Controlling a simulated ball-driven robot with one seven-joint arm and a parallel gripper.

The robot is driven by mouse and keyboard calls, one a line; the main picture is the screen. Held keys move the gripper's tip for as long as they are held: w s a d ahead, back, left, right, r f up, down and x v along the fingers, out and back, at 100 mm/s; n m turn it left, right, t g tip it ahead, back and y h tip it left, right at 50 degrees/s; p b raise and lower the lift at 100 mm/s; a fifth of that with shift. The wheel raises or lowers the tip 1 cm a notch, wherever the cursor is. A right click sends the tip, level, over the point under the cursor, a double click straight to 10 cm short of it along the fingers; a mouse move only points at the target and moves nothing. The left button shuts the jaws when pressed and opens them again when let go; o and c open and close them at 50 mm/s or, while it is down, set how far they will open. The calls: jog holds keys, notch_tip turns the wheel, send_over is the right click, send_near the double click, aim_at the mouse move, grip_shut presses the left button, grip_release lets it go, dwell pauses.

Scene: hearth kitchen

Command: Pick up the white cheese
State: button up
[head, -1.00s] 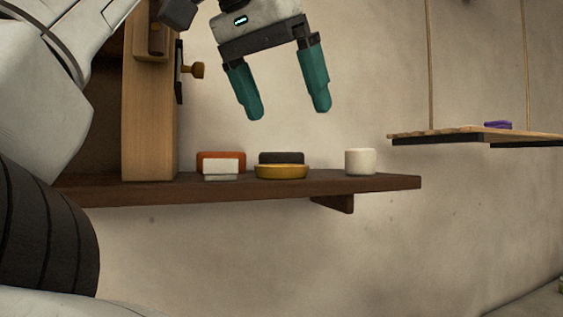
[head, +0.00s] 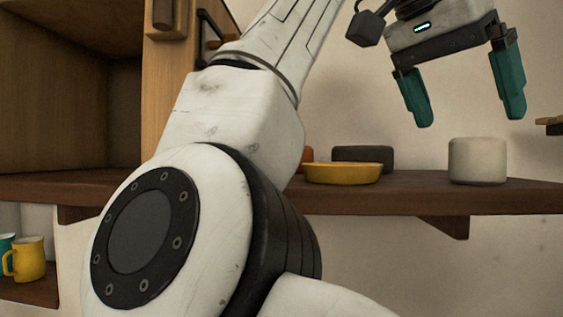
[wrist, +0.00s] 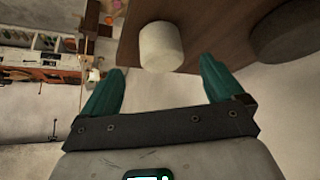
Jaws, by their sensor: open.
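A plain white, short cylinder (head: 478,161), which I take to be the white cheese, stands upright on the dark wooden shelf (head: 400,198), right of a yellow dish. My gripper (head: 470,119) is open and empty above it in the head view, fingers pointing down. In the wrist view the white cheese (wrist: 160,46) lies just past the fingertips, between the lines of the two teal fingers (wrist: 162,64). The fingers do not visibly touch it.
The yellow dish (head: 342,173) stands on the shelf with a dark block (head: 362,154) behind it. An orange thing (head: 308,154) is mostly hidden by my arm. An open wooden cabinet (head: 60,90) is at left; a yellow mug (head: 30,262) sits lower.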

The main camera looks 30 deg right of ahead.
aim_at(476, 149)
jog(key=shift+d+p+x, duration=0.2)
jog(key=shift+p+x, duration=0.45)
jog(key=shift+x, duration=2.9)
jog(key=shift+r, duration=0.2)
jog(key=c, duration=1.2)
